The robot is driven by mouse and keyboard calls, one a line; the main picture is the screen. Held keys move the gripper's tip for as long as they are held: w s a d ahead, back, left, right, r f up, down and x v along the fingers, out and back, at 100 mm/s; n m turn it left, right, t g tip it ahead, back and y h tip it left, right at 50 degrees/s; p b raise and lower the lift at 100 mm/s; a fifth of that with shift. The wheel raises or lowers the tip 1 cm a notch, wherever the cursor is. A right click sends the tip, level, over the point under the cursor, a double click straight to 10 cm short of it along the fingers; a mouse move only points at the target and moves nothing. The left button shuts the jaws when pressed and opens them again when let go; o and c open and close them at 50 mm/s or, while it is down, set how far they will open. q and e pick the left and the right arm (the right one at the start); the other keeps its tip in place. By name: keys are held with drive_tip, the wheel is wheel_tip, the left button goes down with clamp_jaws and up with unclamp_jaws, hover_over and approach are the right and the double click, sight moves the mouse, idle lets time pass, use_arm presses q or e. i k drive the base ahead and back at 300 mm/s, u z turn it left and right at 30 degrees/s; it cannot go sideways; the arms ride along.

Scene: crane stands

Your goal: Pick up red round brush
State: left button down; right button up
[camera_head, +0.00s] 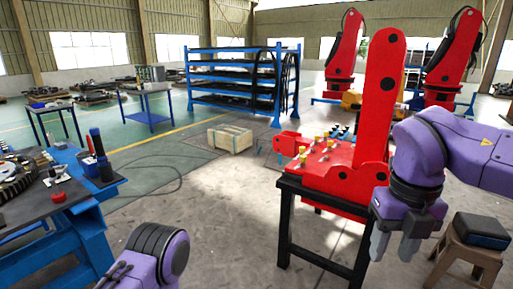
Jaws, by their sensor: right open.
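A small red round object (59,194) sits on the dark top of the blue workbench (105,188) at the left, near its front edge. It may be the red round brush, but it is too small to tell bristles. My right gripper (394,243) is at the right, pointing down with its two grey fingers apart and nothing between them. It is far from the red object, beside the black-legged table. Part of my purple left arm shows at the bottom left, in front of the workbench; its fingertips cannot be made out.
A blue-handled upright tool (98,150) and a large gear (16,178) are on the workbench. A black-legged table (287,222) carries a red crane part (340,172) and small yellow pieces. A stool (472,262) holds a dark case (482,230). Floor between bench and table is clear.

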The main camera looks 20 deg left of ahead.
sight(91, 149)
drive_tip(key=u, duration=0.5)
drive_tip(key=i, duration=2.4)
drive_tip(key=u, duration=1.45)
drive_tip(key=i, duration=1.5)
drive_tip(key=u, duration=1.2)
drive_tip(key=i, duration=0.4)
drive_tip(key=u, duration=0.35)
